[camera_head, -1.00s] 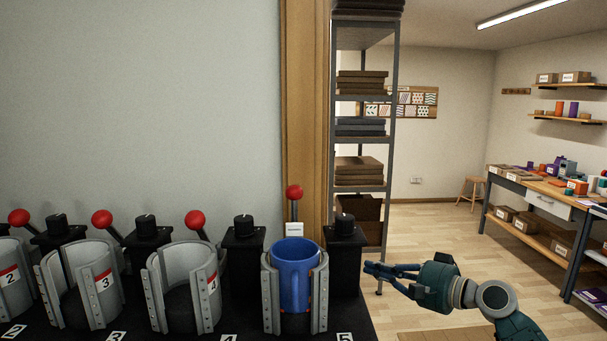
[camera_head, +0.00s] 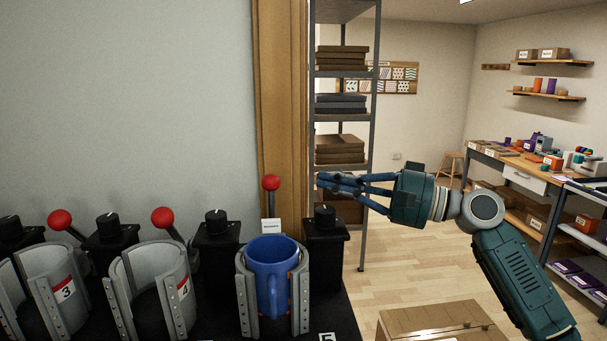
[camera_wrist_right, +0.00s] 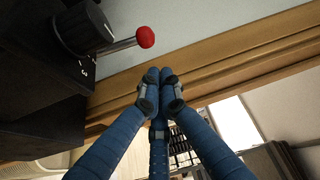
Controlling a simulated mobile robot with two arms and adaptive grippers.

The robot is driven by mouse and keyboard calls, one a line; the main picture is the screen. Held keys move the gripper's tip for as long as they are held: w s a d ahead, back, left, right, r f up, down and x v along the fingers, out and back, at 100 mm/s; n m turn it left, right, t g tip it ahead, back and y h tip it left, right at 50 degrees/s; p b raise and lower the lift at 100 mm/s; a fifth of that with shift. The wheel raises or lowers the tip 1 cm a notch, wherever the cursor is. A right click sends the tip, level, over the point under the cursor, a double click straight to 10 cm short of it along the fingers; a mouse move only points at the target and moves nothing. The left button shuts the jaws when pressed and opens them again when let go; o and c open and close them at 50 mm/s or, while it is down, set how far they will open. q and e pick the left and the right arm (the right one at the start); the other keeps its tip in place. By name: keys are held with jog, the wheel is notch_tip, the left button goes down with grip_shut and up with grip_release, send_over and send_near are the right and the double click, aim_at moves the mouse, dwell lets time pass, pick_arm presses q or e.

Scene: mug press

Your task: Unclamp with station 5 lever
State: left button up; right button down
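The station 5 lever has a red ball knob (camera_head: 271,183) on an upright rod, behind the press and left of its black dial (camera_head: 325,215). The red knob also shows in the right wrist view (camera_wrist_right: 145,37), at upper left. A blue mug (camera_head: 271,272) sits in the grey clamp (camera_head: 244,300) of station 5. My right gripper (camera_head: 320,182) is to the right of the knob, about level with it and apart from it. In the right wrist view its blue fingers (camera_wrist_right: 160,78) come together at their tips with nothing between them. My left gripper is not in view.
Stations 3 and 4, with empty clamps (camera_head: 165,300) and tilted red levers (camera_head: 163,217), stand to the left. A wooden post (camera_head: 280,100) and wall are behind. A shelf rack (camera_head: 370,120) stands beyond my right gripper. A cardboard box (camera_head: 440,325) is at lower right.

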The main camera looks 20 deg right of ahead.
aim_at(272, 209)
jog(key=p+x, duration=0.2)
jog(key=x, duration=0.2)
jog(key=p+x, duration=0.2)
jog(key=x, duration=0.2)
jog(key=shift+w+a+r, duration=0.25)
jog(key=shift+w+a+f+p, duration=0.15)
jog(key=shift+w+a+p, duration=0.2)
